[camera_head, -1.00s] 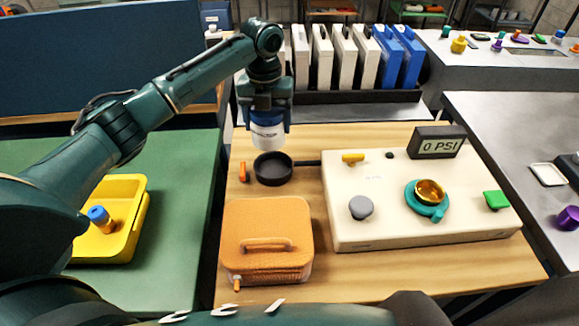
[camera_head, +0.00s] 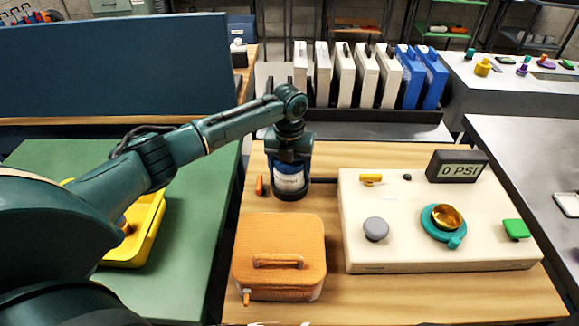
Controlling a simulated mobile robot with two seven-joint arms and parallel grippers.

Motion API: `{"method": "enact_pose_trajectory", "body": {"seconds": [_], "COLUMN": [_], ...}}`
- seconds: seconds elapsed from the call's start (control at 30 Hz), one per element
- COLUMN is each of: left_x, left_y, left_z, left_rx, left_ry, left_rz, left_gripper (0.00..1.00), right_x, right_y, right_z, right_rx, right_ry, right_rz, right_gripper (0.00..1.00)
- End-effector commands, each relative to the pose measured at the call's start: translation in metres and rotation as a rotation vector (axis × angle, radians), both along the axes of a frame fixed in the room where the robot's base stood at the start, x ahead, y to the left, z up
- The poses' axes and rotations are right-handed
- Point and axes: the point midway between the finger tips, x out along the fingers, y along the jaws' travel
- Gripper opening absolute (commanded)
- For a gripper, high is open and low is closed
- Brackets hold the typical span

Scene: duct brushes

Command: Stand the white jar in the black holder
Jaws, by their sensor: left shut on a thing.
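The white jar (camera_head: 289,178) is upright, with a dark printed label on its side. My left gripper (camera_head: 290,168) points down and is shut on the jar from above, hiding its top. The black holder (camera_head: 292,196) is a round dark cup on the wooden table, and only a dark strip of it shows just below the jar. The jar's lower end is at the holder; I cannot tell whether it rests on the holder's floor. My right gripper is not in view.
An orange case (camera_head: 278,228) stands in front of the holder. A cream panel (camera_head: 440,252) with a pressure display (camera_head: 457,166) stands to its right. A small orange peg (camera_head: 259,185) is just left of the holder. A yellow tray (camera_head: 150,235) lies on the green table.

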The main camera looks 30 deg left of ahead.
Motion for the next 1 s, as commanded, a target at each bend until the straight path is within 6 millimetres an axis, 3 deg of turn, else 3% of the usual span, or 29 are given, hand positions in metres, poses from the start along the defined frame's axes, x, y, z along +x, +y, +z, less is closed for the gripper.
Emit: {"method": "enact_pose_trajectory", "body": {"seconds": [0.37, 0.4, 0.6, 0.87, 1.0], "left_x": [0.001, 0.000, 0.000, 0.000, 0.001], "left_y": [0.000, 0.000, 0.000, 0.000, 0.000], "left_z": [-0.006, -0.006, -0.006, -0.005, 0.005], "left_rx": [0.000, -0.001, 0.000, 0.000, 0.000], "left_ry": [-0.002, -0.001, -0.001, -0.001, -0.002], "left_rz": [-0.001, -0.001, -0.001, 0.000, 0.000], "left_gripper": [0.44, 0.73, 0.90, 0.92, 0.92], "right_x": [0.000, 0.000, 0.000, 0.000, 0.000], "right_y": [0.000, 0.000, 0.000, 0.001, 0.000], "right_z": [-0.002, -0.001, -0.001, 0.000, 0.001], "right_rx": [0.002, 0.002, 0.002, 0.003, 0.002], "right_ry": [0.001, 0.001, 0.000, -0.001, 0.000], "right_rz": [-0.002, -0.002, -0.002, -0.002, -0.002], "right_gripper": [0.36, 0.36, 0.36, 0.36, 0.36]}}
